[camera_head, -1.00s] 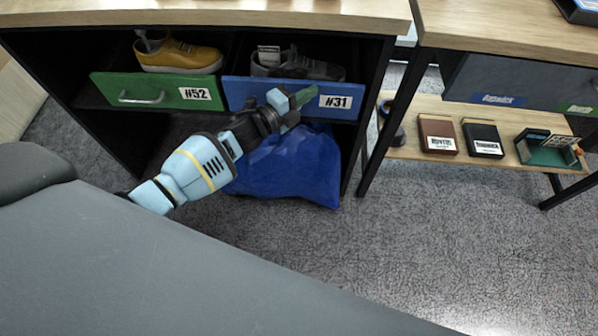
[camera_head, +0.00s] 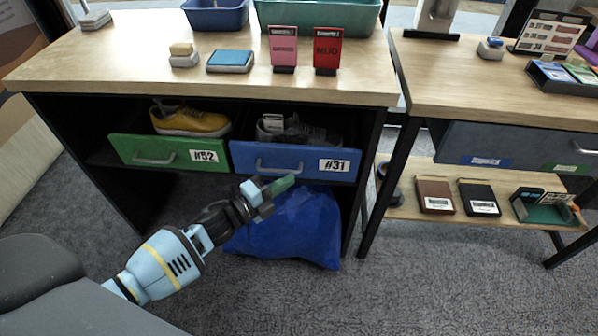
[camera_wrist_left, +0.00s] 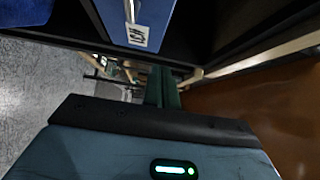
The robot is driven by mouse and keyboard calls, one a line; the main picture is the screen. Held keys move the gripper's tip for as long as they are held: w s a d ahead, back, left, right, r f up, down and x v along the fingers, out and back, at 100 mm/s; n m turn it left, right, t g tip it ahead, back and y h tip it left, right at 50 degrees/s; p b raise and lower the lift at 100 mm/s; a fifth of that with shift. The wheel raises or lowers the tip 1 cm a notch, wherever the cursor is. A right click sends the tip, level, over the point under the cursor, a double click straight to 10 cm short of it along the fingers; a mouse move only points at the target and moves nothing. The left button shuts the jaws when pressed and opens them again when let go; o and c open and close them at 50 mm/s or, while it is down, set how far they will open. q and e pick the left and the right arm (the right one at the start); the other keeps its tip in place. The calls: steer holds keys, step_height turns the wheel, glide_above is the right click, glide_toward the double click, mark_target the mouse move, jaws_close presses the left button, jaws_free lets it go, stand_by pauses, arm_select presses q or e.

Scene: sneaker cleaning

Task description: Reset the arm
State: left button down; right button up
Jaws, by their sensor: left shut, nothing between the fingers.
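My left gripper (camera_head: 282,186) is shut and empty, with its green fingertips just below and in front of the blue drawer front (camera_head: 296,162) marked #31. In the left wrist view, the closed green fingers (camera_wrist_left: 162,88) point toward the dark underside of the furniture, and the blue drawer front (camera_wrist_left: 138,18) with its white label shows above them. My left arm comes in from the lower left. The right gripper is in neither view.
A green drawer (camera_head: 170,153) marked #52 holds a yellow sneaker (camera_head: 190,121). A grey sneaker (camera_head: 308,132) sits in the blue drawer. A blue bag (camera_head: 295,230) lies beneath. The wooden tabletop (camera_head: 120,65) overhangs the drawers. A second desk (camera_head: 480,75) stands at right.

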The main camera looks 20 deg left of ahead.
arm_select(q)
steer(key=shift+v, duration=1.45)
steer(key=shift+d, duration=0.1)
